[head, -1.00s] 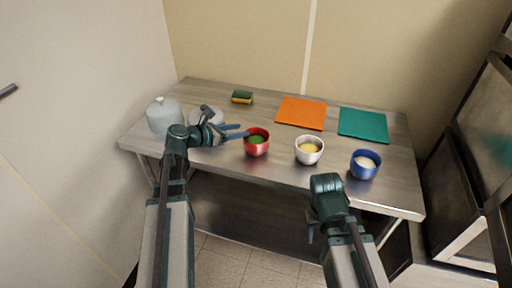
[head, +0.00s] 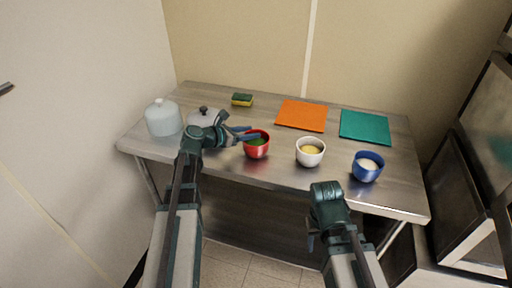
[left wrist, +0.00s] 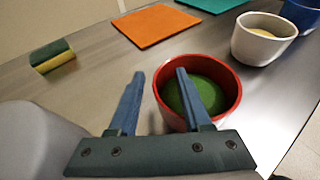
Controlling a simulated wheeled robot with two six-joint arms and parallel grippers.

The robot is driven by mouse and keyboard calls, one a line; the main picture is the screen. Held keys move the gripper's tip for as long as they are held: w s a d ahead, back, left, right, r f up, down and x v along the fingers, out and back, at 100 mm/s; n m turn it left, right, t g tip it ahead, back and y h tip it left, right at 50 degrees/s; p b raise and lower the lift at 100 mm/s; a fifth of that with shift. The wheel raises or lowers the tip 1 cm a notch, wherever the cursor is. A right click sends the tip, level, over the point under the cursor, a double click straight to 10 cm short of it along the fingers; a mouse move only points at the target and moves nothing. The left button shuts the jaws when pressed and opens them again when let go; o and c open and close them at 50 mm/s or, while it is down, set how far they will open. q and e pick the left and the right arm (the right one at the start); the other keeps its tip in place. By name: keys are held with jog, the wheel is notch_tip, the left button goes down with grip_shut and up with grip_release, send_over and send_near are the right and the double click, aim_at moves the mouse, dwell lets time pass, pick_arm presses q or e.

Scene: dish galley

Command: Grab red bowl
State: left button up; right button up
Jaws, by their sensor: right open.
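The red bowl (head: 257,151) with green contents stands upright near the table's front edge. It also shows in the left wrist view (left wrist: 228,110). My left gripper (head: 252,132) is open at the bowl's left side. In the left wrist view one finger of this gripper (left wrist: 160,74) is left of the bowl's rim and the other overlaps the bowl's opening. I cannot tell whether either finger touches the bowl. My right gripper (head: 311,241) is low in front of the table, open and mostly hidden by its arm.
A white bowl (head: 310,158) and a blue bowl (head: 366,174) stand to the right. An orange mat (head: 302,115), a teal mat (head: 365,126) and a sponge (head: 242,100) lie behind. A pale jug (head: 163,119) and a lidded pot (head: 202,117) stand at left.

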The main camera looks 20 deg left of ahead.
pick_arm(q)
grip_shut()
dwell(1.2)
